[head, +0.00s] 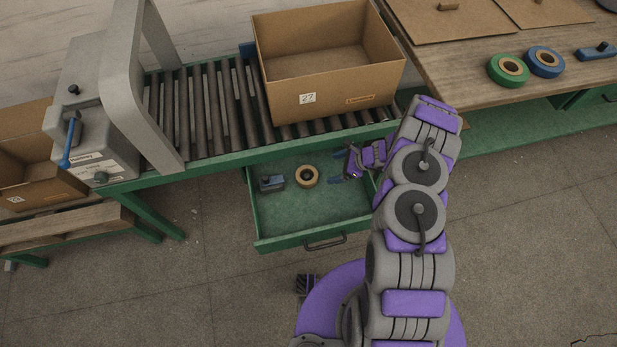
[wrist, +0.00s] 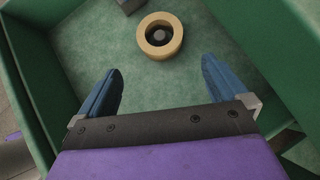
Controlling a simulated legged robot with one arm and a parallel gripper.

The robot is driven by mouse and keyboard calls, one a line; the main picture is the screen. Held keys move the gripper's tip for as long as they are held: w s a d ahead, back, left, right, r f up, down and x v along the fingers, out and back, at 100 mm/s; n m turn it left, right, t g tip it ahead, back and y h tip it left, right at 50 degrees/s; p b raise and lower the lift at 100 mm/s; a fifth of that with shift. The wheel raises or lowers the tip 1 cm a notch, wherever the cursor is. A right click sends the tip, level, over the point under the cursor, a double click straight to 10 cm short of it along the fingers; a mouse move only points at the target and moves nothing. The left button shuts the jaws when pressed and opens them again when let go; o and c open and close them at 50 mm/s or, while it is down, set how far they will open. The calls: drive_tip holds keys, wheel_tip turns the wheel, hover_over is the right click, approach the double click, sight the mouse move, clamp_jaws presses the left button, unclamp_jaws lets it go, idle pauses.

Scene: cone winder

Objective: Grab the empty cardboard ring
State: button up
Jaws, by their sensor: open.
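A tan cardboard ring (head: 307,184) with no coloured tape around it lies flat in the open green drawer (head: 318,228). In the wrist view the ring (wrist: 160,53) is at the top centre, with a small dark round shape showing in its hole; I cannot tell what that shape is. My gripper (head: 337,170) is over the drawer, to the right of the ring in the head view. In the wrist view its two blue fingers (wrist: 160,72) are spread apart with nothing between them. The ring lies beyond the fingertips, apart from them.
A small grey and blue block (head: 272,184) lies left of the ring in the drawer. Drawer walls surround my gripper. The roller conveyor (head: 190,115) with a cardboard box (head: 330,88) stands behind. Green (head: 496,72) and blue (head: 540,70) tape rolls lie on the wooden table.

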drive_tip(key=b, duration=0.2)
approach(306, 175)
drive_tip(key=x, duration=0.3)
drive_tip(key=shift+s+a+f, duration=0.1)
drive_tip(key=shift+s+a, duration=0.1)
drive_tip(key=shift+w+a+f+b, duration=0.25)
drive_tip(key=shift+a+f+b, duration=0.1)
drive_tip(key=shift+f, duration=0.25)
drive_tip(key=b+x, duration=0.2)
drive_tip(key=x, duration=0.3)
drive_tip(key=shift+a, duration=0.15)
drive_tip(key=shift+r, duration=0.1)
drive_tip(key=shift+d, duration=0.25)
drive_tip(key=shift+c, duration=0.7)
drive_tip(key=shift+a, duration=0.15)
drive_tip(key=c, duration=0.6)
drive_tip(key=shift+o, duration=0.2)
